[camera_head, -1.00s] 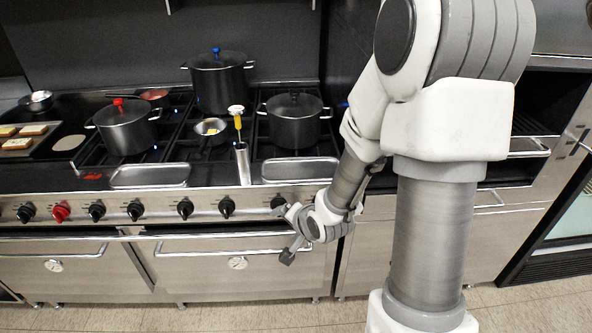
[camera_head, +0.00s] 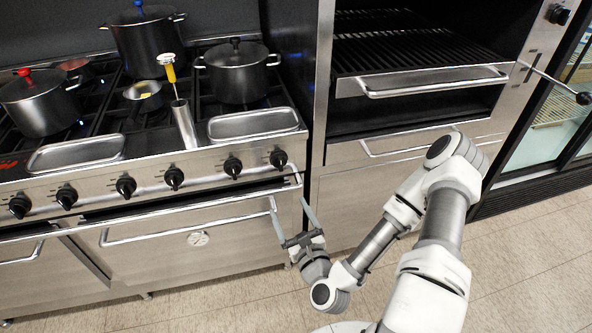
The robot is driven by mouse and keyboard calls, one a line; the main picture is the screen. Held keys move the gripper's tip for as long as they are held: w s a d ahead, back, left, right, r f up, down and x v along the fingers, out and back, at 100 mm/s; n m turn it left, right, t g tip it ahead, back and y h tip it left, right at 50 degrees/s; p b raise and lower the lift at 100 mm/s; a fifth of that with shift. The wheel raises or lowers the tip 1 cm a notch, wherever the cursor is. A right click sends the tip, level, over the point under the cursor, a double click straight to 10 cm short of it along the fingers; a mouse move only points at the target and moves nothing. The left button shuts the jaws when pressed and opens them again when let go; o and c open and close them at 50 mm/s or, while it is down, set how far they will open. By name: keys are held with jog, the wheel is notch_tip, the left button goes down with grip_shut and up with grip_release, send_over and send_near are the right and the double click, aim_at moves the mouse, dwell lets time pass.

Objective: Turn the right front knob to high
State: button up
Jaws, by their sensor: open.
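A row of black knobs runs along the steel front panel of the range (camera_head: 150,200). The rightmost knob (camera_head: 278,158) is at the panel's right end, with another black knob (camera_head: 232,167) just left of it. Their settings are too small to read, and no label shows which is the right front one. My gripper (camera_head: 289,207) is open and empty, its two fingers spread and pointing up toward the range. It appears below the rightmost knob, in front of the oven door's right end, apart from the knobs. No knob is hidden by it.
An oven door handle (camera_head: 190,221) runs below the knobs, near my fingers. A black lidded pot (camera_head: 237,76) and a steel tray (camera_head: 254,124) sit above the right knobs. A broiler cabinet with a handle (camera_head: 430,82) stands to the right. The floor (camera_head: 210,308) in front is clear.

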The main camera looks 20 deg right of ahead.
jog(key=d+m+h, duration=0.2)
jog(key=m, duration=0.1)
jog(key=b, duration=0.8)
send_near(281, 165)
jog(key=w, duration=0.4)
jog(key=w+p, duration=0.1)
jog(key=w, duration=0.4)
jog(key=shift+d+f, duration=0.1)
jog(key=shift+d, duration=0.05)
jog(key=shift+c, duration=0.3)
jog(key=c, duration=1.3)
